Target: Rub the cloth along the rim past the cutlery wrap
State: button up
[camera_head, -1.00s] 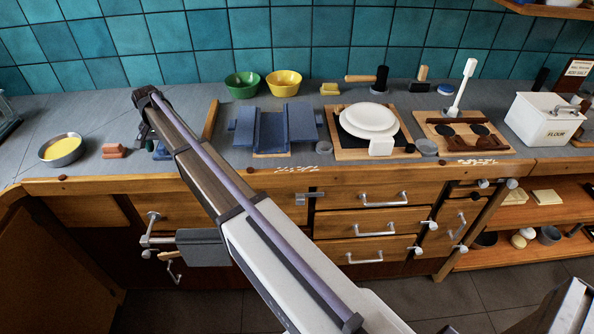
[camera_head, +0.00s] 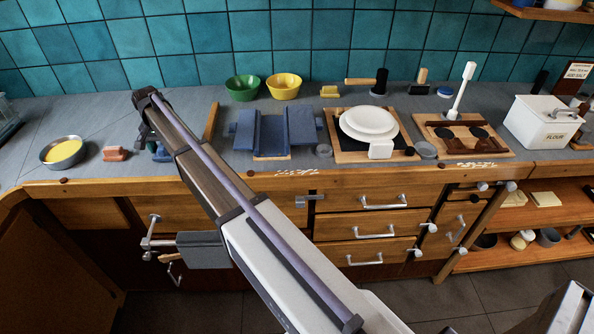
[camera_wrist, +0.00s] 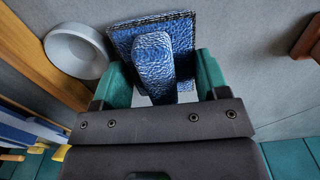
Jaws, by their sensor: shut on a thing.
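My gripper (camera_wrist: 155,90) has teal fingers and is shut on a blue textured cloth (camera_wrist: 185,32). The cloth has a square flat part and a raised blue piece between the fingers. It lies on or just above the grey worktop; I cannot tell whether it touches. In the head view a bit of blue (camera_head: 161,153) shows beside my arm, near the wooden front rim (camera_head: 110,184). My arm hides most of the gripper there. I cannot tell for sure which thing is the cutlery wrap.
A pale round dish (camera_wrist: 76,50) stands by the rim, close to the cloth. A reddish block (camera_head: 115,153) and a metal bowl of yellow stuff (camera_head: 62,152) are on the left. A blue trough-like stand (camera_head: 273,135) is on the right. Grey worktop lies between.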

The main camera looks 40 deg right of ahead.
jog(key=shift+r+p, duration=2.35)
jog(key=shift+r, duration=0.4)
jog(key=shift+f, duration=0.1)
